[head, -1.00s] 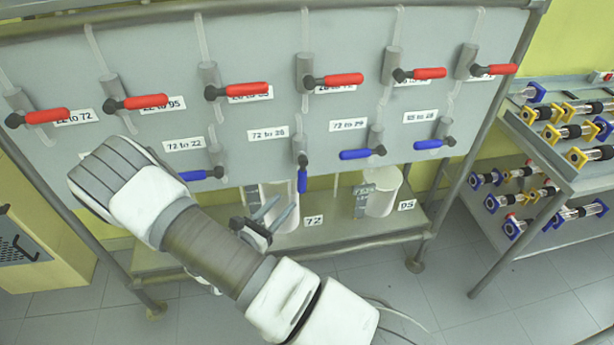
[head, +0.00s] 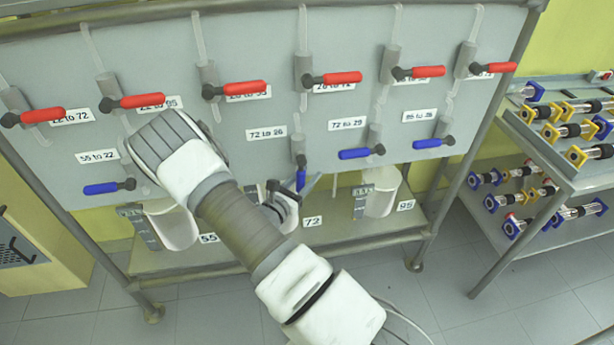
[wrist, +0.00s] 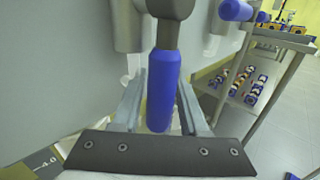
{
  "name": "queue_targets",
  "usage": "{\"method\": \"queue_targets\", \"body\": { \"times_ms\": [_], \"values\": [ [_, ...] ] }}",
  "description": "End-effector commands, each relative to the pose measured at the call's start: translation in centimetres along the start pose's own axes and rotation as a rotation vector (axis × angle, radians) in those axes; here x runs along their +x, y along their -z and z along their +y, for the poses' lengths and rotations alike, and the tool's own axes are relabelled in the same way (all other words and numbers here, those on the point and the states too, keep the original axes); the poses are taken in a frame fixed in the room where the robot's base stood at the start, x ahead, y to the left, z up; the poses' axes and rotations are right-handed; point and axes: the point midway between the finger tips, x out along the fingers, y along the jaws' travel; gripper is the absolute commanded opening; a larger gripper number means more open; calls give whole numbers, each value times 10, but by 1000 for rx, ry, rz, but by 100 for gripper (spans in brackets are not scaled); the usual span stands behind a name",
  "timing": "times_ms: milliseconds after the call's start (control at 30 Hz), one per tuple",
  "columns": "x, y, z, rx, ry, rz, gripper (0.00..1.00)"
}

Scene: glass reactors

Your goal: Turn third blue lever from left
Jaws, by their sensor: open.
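The third blue lever from the left (head: 301,178) hangs straight down from its dark pivot on the grey panel, below the label "72 to 26". In the wrist view this blue lever (wrist: 162,90) stands between the two fingers of my gripper (wrist: 161,100), with its dark pivot beyond them. My gripper (head: 298,192) is open, with one finger on each side of the lever. A narrow gap shows at each side, and I cannot tell whether either finger touches it. The second blue lever is hidden behind my arm in the head view.
Other blue levers, the first (head: 103,188), fourth (head: 360,153) and fifth (head: 433,142), lie roughly sideways. Red levers (head: 243,88) line the row above. Beakers (head: 380,200) stand on the shelf below. A rack of blue and yellow parts (head: 560,140) stands at right.

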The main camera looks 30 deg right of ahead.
Motion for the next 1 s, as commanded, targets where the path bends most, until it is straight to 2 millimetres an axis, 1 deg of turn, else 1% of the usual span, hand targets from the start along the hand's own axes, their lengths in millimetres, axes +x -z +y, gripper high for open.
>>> {"method": "queue_targets", "body": {
  "times_ms": [33,167,200,267,1000],
  "values": [
    [0,0,0,0,0,0,41],
    [0,0,0,0,0,0,18],
    [0,0,0,0,0,0,11],
    [0,0,0,0,0,0,0],
    [-1,0,0,0,0,0,0]
  ]
}}
